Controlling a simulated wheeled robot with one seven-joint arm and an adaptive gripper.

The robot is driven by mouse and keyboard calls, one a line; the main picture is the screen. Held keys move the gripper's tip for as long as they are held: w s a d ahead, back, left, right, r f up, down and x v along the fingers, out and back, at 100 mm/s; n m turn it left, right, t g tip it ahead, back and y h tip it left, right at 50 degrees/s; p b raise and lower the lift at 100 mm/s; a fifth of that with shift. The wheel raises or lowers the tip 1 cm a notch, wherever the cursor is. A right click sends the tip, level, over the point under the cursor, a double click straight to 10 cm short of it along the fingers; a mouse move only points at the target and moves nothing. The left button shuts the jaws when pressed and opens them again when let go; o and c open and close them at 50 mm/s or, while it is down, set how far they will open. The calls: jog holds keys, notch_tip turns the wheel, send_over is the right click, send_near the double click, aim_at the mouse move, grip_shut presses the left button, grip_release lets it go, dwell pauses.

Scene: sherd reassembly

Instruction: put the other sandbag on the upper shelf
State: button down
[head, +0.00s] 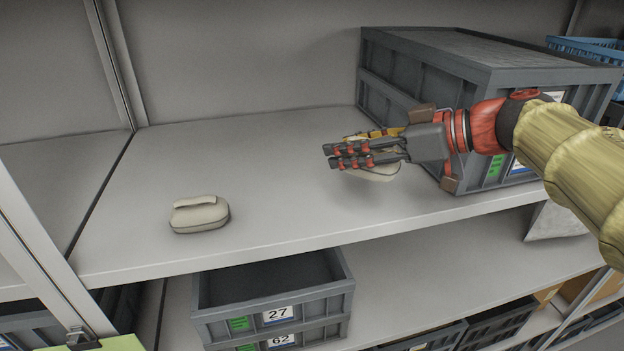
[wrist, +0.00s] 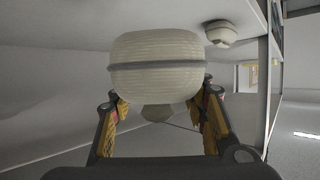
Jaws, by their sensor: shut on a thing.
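One cream sandbag (head: 200,215) with a grey seam lies on the upper shelf (head: 270,165), left of centre. It also shows small at the upper right of the wrist view (wrist: 220,33). My gripper (head: 345,157) is over the same shelf, to the right of that sandbag, with its fingers pointing left. It is shut on a second cream sandbag (head: 378,174), mostly hidden behind the fingers in the head view. The wrist view shows this held sandbag (wrist: 157,75) large between the two fingers. I cannot tell whether it touches the shelf.
Stacked grey crates (head: 430,75) stand on the shelf behind and right of my gripper, close to the wrist. An open grey crate labelled 27 (head: 272,312) is on the level below. A metal upright (head: 38,255) is at the left. The shelf between the sandbags is clear.

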jog(key=w+a+f, duration=0.2)
jog(key=a+f, duration=0.1)
jog(key=w+a+f, duration=0.1)
jog(key=a+f, duration=0.1)
jog(key=shift+w+a+f+p, duration=0.25)
jog(key=shift+w+p, duration=0.1)
jog(key=shift+p, duration=0.05)
jog(key=shift+w+a+f, duration=0.3)
jog(key=shift+a+f, duration=0.2)
jog(key=shift+f, duration=0.25)
jog(key=shift+w+f, duration=0.1)
jog(key=shift+f, duration=1.5)
jog(key=shift+f+p, duration=0.15)
jog(key=shift+p, duration=0.2)
jog(key=c, duration=1)
grip_release()
